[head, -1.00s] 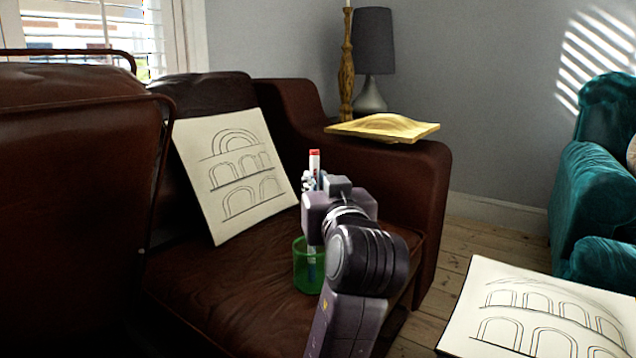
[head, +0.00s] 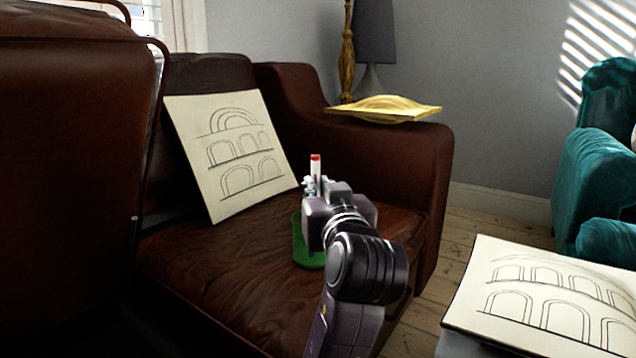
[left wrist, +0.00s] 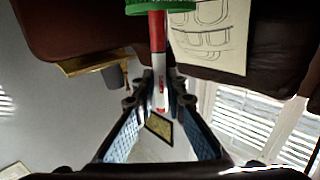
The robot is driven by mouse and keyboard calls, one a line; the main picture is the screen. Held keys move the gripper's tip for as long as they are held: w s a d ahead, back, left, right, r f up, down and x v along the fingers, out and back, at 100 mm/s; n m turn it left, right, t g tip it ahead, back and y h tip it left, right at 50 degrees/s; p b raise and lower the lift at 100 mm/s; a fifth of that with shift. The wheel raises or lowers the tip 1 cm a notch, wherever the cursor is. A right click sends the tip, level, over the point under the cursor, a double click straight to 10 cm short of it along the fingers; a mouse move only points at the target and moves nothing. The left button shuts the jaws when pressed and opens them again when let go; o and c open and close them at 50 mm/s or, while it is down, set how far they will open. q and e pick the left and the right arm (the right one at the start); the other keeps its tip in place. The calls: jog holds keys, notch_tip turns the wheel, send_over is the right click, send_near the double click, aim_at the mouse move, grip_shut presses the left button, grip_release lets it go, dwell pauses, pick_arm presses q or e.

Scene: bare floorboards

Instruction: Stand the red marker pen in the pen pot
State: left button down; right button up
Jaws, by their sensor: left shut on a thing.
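The red marker pen (head: 316,168) is upright, its red top showing above my left gripper (head: 313,187) in the head view. My left gripper is shut on the pen. In the left wrist view the pen (left wrist: 157,60) is between the fingers, with a red part reaching to the green rim. The green pen pot (head: 304,250) stands on the sofa seat, partly hidden behind my gripper. Its rim (left wrist: 160,6) is at the top edge of the left wrist view. I cannot tell whether the pen's lower end is inside the pot. My right gripper is not in view.
The pot stands on a brown leather sofa (head: 215,265). A drawing of arches (head: 232,155) leans against its back. A yellow object (head: 385,108) lies on the armrest. Another drawing (head: 545,295) is at the lower right, near a teal armchair (head: 590,185).

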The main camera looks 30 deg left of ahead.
pick_arm(q)
jog(key=shift+f+b, duration=1.1)
jog(key=shift+f, duration=1.3)
jog(key=c, duration=1.9)
grip_release()
jog(key=shift+r, duration=0.1)
notch_tip(320, 180, up, 10)
jog(key=shift+f, duration=0.1)
